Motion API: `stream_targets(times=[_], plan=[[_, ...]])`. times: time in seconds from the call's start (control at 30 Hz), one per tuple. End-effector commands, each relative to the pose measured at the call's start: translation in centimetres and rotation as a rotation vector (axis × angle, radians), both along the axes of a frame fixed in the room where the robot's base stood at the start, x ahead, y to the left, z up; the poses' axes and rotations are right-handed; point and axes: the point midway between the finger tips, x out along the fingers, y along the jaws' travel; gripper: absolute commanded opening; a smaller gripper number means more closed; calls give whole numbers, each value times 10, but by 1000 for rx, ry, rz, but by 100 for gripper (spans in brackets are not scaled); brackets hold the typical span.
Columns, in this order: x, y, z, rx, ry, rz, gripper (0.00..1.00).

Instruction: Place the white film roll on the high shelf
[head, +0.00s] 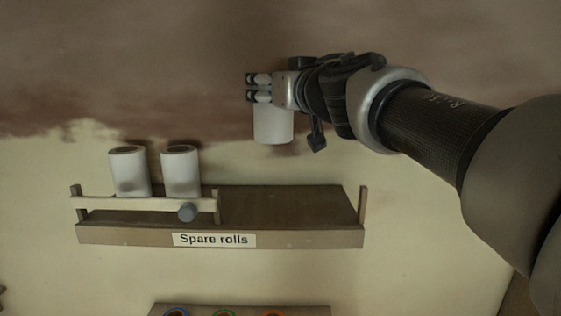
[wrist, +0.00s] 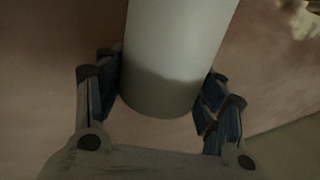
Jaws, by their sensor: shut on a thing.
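My gripper (head: 262,88) is shut on a white film roll (head: 273,126), which hangs upright below the fingers in the head view. In the wrist view the roll (wrist: 172,60) stands between the two blue-padded fingers (wrist: 160,95) of my gripper. The high shelf (head: 290,205) is a brown wall shelf with the label "Spare rolls" (head: 214,240). The held roll appears above the shelf's bare right part in the picture, apart from it. How far it is from the wall I cannot tell.
A short post (head: 362,205) ends the shelf at right. A lower shelf (head: 310,311) shows coloured rings.

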Motion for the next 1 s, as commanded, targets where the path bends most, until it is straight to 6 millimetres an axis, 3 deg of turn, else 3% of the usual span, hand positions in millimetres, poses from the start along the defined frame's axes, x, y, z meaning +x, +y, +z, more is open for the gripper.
stream_targets(times=[0.87, 1.0], plan=[[-1, 0, -98, 1, 0, 2, 25], [-1, 0, -106, 1, -2, 2, 25]])
